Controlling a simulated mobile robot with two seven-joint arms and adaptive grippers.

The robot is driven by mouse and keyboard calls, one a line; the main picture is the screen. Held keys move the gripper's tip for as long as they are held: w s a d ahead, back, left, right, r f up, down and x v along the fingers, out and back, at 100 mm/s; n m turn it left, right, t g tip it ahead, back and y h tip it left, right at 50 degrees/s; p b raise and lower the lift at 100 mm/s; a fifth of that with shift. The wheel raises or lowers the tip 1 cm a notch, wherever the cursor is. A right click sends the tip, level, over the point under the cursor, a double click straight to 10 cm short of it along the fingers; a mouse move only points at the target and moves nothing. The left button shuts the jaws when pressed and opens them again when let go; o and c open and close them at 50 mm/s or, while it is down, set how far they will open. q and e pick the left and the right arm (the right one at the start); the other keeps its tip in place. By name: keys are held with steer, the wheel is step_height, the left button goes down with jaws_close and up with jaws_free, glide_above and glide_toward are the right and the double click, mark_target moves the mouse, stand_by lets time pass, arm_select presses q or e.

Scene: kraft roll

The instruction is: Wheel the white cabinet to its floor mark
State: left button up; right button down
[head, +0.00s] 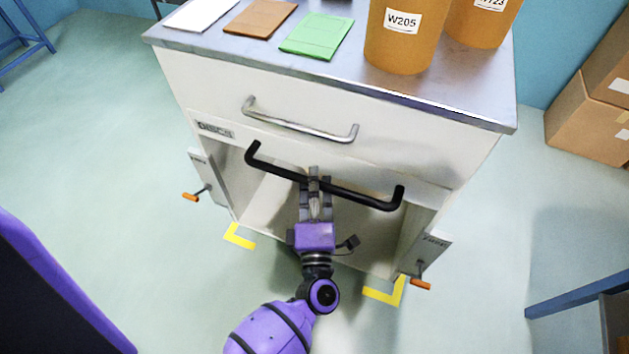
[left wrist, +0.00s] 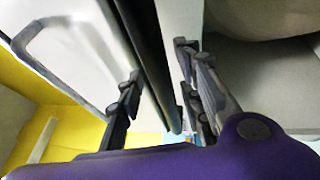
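The white cabinet (head: 215,98) stands in front of me with a grey metal top. A black bar handle (head: 362,198) crosses its front below a silver drawer handle (head: 300,126). My left gripper (head: 314,178) is at the black handle. In the left wrist view the bar (left wrist: 150,60) passes between the two spread fingers, with a gap on one side. Yellow floor mark corners (head: 238,238) and (head: 384,294) lie on the floor by the cabinet's front lower corners. The cabinet's wheels are not clearly visible. My right gripper is out of view.
Orange-tipped levers (head: 190,197) and (head: 421,285) stick out at the cabinet's lower sides. Cardboard boxes (head: 585,125) are at right, and a blue frame (head: 575,296) is at lower right.

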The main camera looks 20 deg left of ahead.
arm_select(q)
steer(key=shift+w+f, duration=0.1)
steer(key=v, duration=1.2)
steer(key=shift+a, duration=0.1)
